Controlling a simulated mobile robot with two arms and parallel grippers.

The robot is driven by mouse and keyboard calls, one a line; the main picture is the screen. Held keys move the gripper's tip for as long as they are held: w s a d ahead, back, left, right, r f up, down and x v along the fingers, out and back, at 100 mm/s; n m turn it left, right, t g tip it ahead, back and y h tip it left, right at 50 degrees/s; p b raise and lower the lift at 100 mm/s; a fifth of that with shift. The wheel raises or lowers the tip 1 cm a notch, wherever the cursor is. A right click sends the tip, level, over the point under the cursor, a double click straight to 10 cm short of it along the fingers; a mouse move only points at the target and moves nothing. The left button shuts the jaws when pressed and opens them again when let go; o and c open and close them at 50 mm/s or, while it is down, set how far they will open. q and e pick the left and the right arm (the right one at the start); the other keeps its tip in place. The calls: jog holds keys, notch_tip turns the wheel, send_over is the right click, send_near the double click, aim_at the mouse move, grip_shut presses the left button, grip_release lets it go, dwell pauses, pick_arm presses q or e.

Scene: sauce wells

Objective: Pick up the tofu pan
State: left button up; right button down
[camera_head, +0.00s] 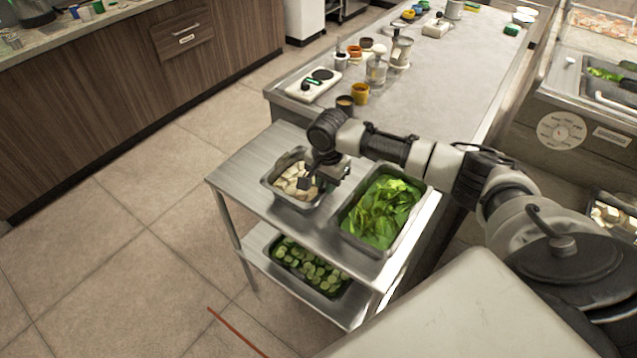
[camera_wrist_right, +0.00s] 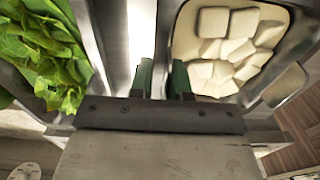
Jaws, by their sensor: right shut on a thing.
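The tofu pan (camera_head: 293,204) is a small steel pan of white tofu blocks on the upper shelf of a steel cart, left of a pan of leafy greens. My right gripper (camera_head: 309,183) reaches down over its right side and partly hides it. In the right wrist view, the green-tipped fingers of this gripper (camera_wrist_right: 162,80) are shut on the near wall of the tofu pan (camera_wrist_right: 181,42), with the tofu just to the right. The pan looks level and at shelf height; any gap under it cannot be told. My left gripper is not in view.
The greens pan (camera_head: 345,229) stands close on the right of the tofu pan. A pan of sliced cucumber (camera_head: 270,249) is on the lower shelf. A long steel counter (camera_head: 440,82) with jars and a scale (camera_head: 307,92) is behind. The shelf's left end is bare.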

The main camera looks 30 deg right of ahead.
jog(key=r, duration=0.4)
jog(key=shift+d+r, duration=0.1)
jog(key=shift+d, duration=0.15)
jog(key=s+d+r+b, duration=0.1)
jog(key=s+d+r, duration=0.5)
jog(key=d, duration=0.3)
jog(key=shift+d+r+b, duration=0.3)
jog(key=shift+r, duration=0.05)
